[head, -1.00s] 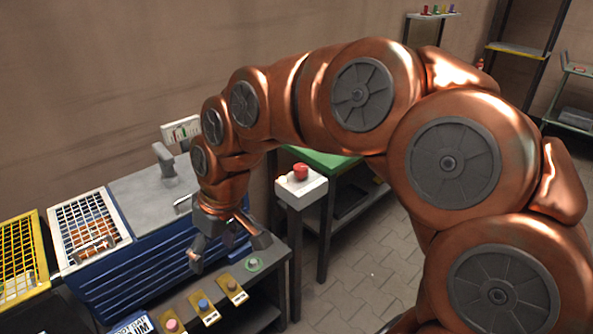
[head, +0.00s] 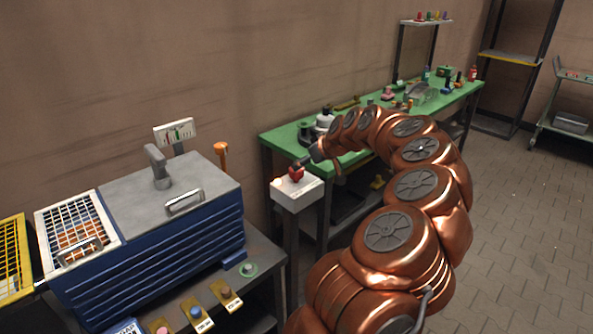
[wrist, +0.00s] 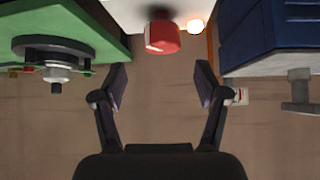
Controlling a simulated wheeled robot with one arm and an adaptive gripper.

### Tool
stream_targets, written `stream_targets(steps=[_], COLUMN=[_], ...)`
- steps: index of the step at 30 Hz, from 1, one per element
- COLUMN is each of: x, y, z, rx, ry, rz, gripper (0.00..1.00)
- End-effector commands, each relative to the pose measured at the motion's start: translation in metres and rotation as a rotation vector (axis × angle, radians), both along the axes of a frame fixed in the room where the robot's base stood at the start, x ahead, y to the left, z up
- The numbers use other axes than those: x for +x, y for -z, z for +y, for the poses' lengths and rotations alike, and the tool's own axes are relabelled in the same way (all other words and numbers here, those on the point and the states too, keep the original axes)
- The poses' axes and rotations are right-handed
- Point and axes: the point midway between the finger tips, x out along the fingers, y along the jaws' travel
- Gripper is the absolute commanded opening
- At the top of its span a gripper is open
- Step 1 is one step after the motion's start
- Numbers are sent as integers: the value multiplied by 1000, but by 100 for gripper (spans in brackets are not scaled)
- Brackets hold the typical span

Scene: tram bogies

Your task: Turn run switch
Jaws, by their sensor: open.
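The run switch appears as a red knob (head: 296,173) on a white box (head: 298,192) on a post, between the blue machine and the green bench. My gripper (head: 306,162) is close to the red knob in the head view, reaching from the bench side. In the wrist view the red knob (wrist: 162,36) is ahead of my gripper (wrist: 160,88), beyond the open fingertips and near the middle. The fingers are apart with nothing between them. I cannot tell from the head view whether a finger touches the knob.
A lit lamp (wrist: 196,25) sits beside the knob. The blue machine (head: 160,250) with a grey top and an orange-topped post (head: 221,150) stand left. The green bench (head: 285,133) carries several parts close to my arm. Open paved floor (head: 510,220) lies right.

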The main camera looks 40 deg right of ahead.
Motion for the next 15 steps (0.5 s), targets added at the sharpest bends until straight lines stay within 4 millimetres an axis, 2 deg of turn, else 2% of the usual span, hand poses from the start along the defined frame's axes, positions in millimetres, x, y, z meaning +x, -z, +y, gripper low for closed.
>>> stream_targets(steps=[15], x=[44], y=[42], z=[-1], rx=[4], ry=[-5], rz=[2], gripper=[73])
